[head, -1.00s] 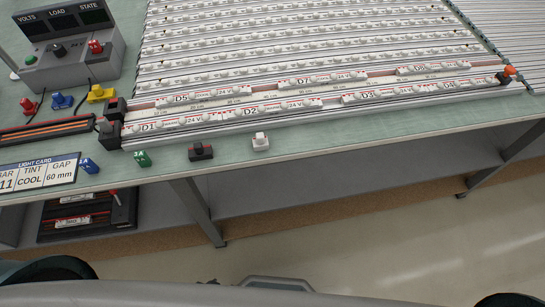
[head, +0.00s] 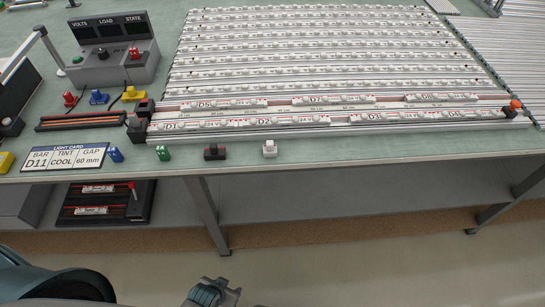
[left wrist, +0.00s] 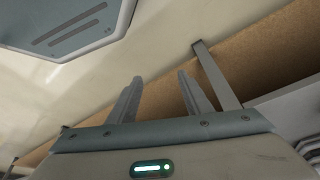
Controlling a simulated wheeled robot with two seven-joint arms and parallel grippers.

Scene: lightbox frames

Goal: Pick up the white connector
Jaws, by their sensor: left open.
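The white connector (head: 270,149) is a small white block standing near the front edge of the green table top, right of a black connector (head: 215,152). My left gripper (head: 222,287) shows at the bottom of the head view, in front of the table and well short of the connector. In the left wrist view its two fingers (left wrist: 158,98) are apart with nothing between them. The white connector does not show in the left wrist view. My right gripper does not show.
Green (head: 163,153) and blue (head: 116,154) connectors stand along the same edge, near the light card (head: 64,158). Rows of light bars (head: 300,75) fill the table behind. A table leg (head: 208,215) and a lower shelf (head: 330,199) are below the edge. The floor in front is clear.

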